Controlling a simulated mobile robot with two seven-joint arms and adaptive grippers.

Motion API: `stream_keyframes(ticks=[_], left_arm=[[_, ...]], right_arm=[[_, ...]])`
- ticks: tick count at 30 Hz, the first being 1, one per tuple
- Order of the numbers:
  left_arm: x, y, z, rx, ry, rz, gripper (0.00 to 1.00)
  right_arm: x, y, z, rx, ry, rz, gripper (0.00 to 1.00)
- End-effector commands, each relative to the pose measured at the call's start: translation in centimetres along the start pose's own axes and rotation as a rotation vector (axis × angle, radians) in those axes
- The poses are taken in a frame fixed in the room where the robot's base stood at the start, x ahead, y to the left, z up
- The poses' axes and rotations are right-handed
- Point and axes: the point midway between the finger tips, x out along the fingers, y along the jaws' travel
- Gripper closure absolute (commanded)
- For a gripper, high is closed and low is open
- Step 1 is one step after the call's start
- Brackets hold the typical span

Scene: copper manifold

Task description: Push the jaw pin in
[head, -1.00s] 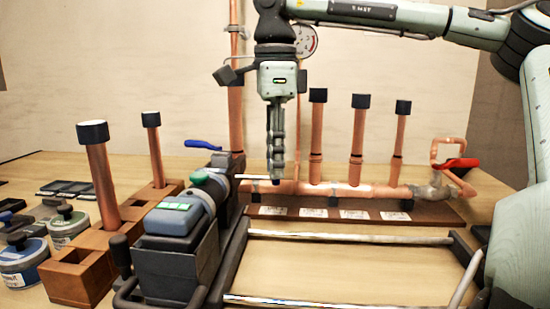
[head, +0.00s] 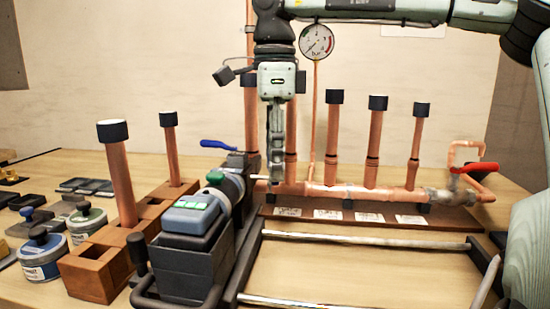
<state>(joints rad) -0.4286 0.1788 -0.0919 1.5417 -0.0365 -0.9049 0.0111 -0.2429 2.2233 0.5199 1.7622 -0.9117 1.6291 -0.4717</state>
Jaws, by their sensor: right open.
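The press tool (head: 192,217) is a grey-blue body with a green label and green button, lying left of centre and pointing toward the copper manifold (head: 340,190). The thin silver jaw pin (head: 257,177) sticks out to the right from the dark jaw head (head: 238,164) at the tool's far end. My right gripper (head: 275,181) points straight down, its fingertips at the pin's outer end. I see its fingers edge-on, one behind the other, and nothing shows between them. I cannot tell whether they touch the pin. My left gripper is not in view.
Capped copper risers (head: 333,140) and a pressure gauge (head: 317,41) stand close behind my right gripper. A wooden block (head: 95,272) with upright pipes and several tins (head: 42,258) are at the left. Silver rails (head: 365,242) run across the front right.

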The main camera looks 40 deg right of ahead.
Motion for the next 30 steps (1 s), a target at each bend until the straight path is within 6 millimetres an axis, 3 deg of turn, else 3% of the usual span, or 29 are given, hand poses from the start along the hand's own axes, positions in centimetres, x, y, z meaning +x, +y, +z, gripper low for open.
stream_keyframes(ticks=[8,21,30], left_arm=[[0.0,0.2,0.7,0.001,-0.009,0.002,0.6],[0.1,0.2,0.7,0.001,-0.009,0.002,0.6],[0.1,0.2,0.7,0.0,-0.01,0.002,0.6]], right_arm=[[-1.6,0.0,0.0,0.001,0.0,-0.002,0.59],[-10.3,0.0,0.0,0.001,0.0,-0.002,0.59],[-12.1,0.0,0.0,-0.001,0.0,0.0,0.59]])
